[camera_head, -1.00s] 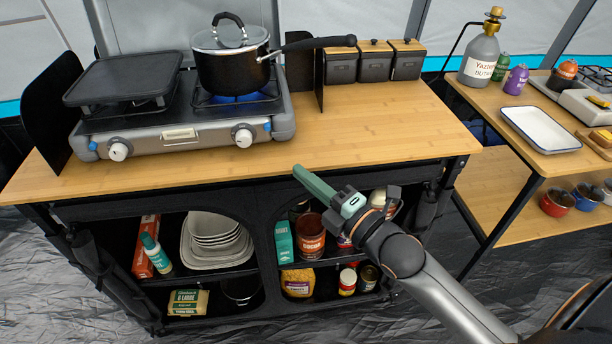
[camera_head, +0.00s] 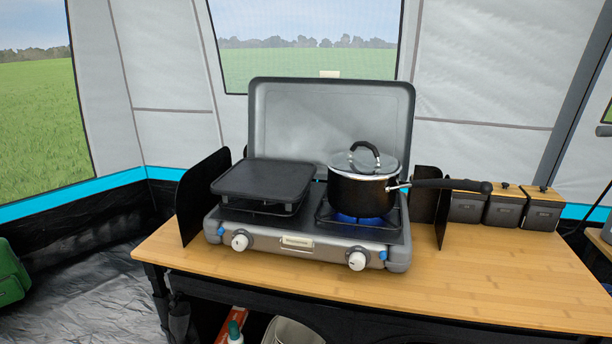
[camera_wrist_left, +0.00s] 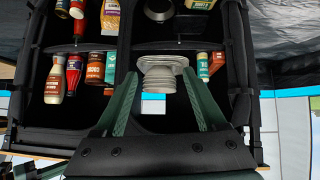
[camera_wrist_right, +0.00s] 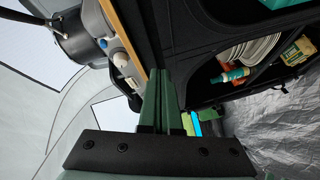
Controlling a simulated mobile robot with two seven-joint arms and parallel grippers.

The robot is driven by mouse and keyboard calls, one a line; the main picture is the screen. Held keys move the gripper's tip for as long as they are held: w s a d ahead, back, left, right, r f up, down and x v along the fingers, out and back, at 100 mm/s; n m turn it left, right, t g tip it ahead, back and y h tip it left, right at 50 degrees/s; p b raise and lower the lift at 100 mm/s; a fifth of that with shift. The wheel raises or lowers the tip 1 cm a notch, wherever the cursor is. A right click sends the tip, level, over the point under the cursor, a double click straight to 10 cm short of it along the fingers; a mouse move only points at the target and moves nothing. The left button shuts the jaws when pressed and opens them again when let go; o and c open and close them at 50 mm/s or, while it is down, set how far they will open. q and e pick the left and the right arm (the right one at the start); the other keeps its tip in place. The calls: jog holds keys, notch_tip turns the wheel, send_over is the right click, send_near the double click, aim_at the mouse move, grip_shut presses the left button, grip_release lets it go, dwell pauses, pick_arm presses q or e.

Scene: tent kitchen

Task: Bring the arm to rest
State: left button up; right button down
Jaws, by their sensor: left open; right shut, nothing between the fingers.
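Neither gripper shows in the head view now. My left gripper (camera_wrist_left: 160,100) shows in the left wrist view with its two green fingers spread apart. Stacked dishes (camera_wrist_left: 163,75) on a shelf show beyond the gap between them. My right gripper (camera_wrist_right: 161,75) shows in the right wrist view with its green fingers together and nothing between them. It is beside the wooden edge of the counter and the black shelf unit (camera_wrist_right: 210,40).
A camp stove (camera_head: 300,243) stands on the wooden counter (camera_head: 480,265). A lidded black pot (camera_head: 360,192) sits over a lit blue flame, its handle pointing right. Several dark canisters (camera_head: 503,209) stand at the right. Jars and bottles (camera_wrist_left: 95,70) fill the shelves below.

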jog(key=s+a+f+m+g+h, duration=0.1)
jog(key=s+a+f+m+g, duration=0.2)
jog(key=s+f+m, duration=0.55)
jog(key=s+a+f+m+g, duration=0.2)
jog(key=s+f+m+g, duration=0.3)
jog(key=f, duration=0.6)
pick_arm(q)
jog(key=s+a+r+p, duration=0.1)
jog(key=a+r+p, duration=0.2)
jog(key=r+p, duration=0.7)
jog(key=p, duration=0.4)
jog(key=shift+s+a+r+n+y, duration=0.2)
jog(key=shift+s+n+y, duration=0.15)
jog(key=shift+n+y, duration=0.05)
pick_arm(e)
notch_tip(320, 180, up, 10)
jog(key=s+d+m+t+h, duration=0.1)
jog(key=s+d, duration=0.1)
jog(key=d, duration=0.1)
jog(key=shift+r+t, duration=0.25)
jog(key=shift+t, duration=0.05)
jog(key=shift+s+m, duration=0.1)
jog(key=shift+m, duration=0.15)
